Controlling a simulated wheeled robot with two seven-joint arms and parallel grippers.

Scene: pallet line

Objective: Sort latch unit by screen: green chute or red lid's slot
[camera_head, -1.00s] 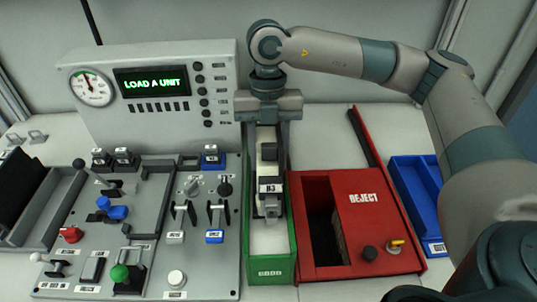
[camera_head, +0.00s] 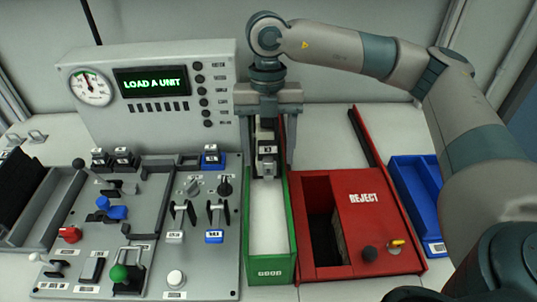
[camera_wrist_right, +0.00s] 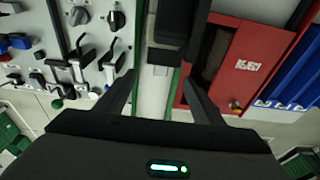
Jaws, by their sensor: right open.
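The latch unit (camera_head: 267,148), a dark and light grey block with a small white label, lies in the green chute (camera_head: 281,270) marked GOOD, toward its far end. In the right wrist view the unit (camera_wrist_right: 167,57) shows at the top middle, partly dark. My right gripper (camera_head: 267,165) is open above the far part of the chute, its fingers apart on either side of the unit. The screen (camera_head: 151,80) reads LOAD A UNIT. The red lid (camera_head: 372,215) marked REJECT has a dark slot (camera_head: 321,220) at its left. My left gripper is not in view.
A grey control panel (camera_head: 150,225) with levers, knobs and buttons stands left of the chute. A gauge (camera_head: 91,88) sits beside the screen. A blue tray (camera_head: 415,195) lies right of the red box. The chute's near part is clear.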

